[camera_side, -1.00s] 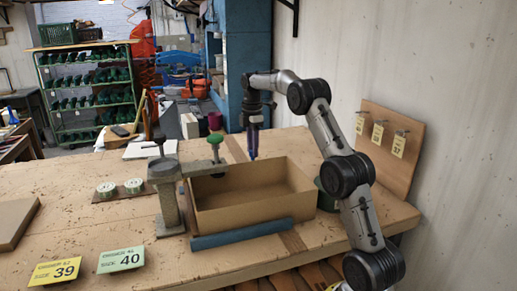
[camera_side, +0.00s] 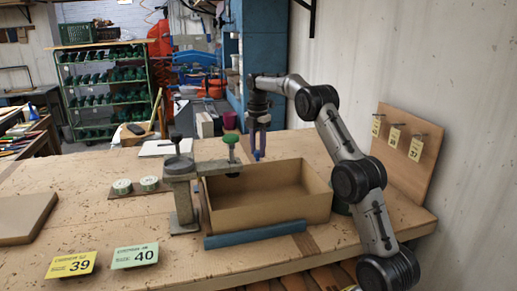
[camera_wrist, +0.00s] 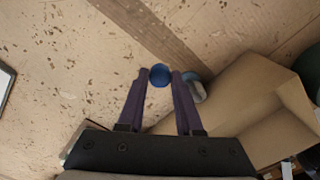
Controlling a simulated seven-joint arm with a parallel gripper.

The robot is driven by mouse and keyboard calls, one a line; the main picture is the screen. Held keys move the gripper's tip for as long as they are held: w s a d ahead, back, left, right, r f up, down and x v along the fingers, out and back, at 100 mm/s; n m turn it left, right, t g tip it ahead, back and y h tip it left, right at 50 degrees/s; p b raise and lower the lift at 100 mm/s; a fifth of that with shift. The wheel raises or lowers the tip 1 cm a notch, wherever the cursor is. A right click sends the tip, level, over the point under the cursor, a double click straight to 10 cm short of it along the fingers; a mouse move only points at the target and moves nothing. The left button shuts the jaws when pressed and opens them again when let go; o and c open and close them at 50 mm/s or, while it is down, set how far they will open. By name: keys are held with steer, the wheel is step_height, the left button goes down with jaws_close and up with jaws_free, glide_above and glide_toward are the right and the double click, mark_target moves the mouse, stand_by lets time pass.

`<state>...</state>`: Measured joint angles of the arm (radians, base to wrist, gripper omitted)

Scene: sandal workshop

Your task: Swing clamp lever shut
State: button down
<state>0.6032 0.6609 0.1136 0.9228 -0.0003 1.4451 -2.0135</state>
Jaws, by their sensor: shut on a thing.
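The grey metal clamp (camera_side: 183,205) stands on the bench at the box's left end. Its arm reaches right over the box edge, with an upright green-topped handle (camera_side: 231,150) at its end and a dark knob above the post. My gripper (camera_side: 257,156) points down above the back of the box, right of the green handle and apart from it in the picture. In the wrist view, its purple fingers are shut on a blue round piece (camera_wrist: 160,75). I cannot tell whether this piece belongs to the clamp lever. A grey-blue round part (camera_wrist: 194,90) is partly hidden behind the right finger.
The open cardboard box (camera_side: 268,212) has a blue bar (camera_side: 256,234) along its front. Two round tins (camera_side: 136,186) lie left of the clamp, with number cards (camera_side: 135,256) in front. A board with hooks and tags (camera_side: 409,150) stands at right. The bench's front middle is mostly clear.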

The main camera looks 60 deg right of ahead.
steer(key=shift+a, duration=0.1)
steer(key=c, duration=0.6)
jaws_free()
steer(key=shift+r, duration=0.1)
steer(key=shift+r, duration=3.7)
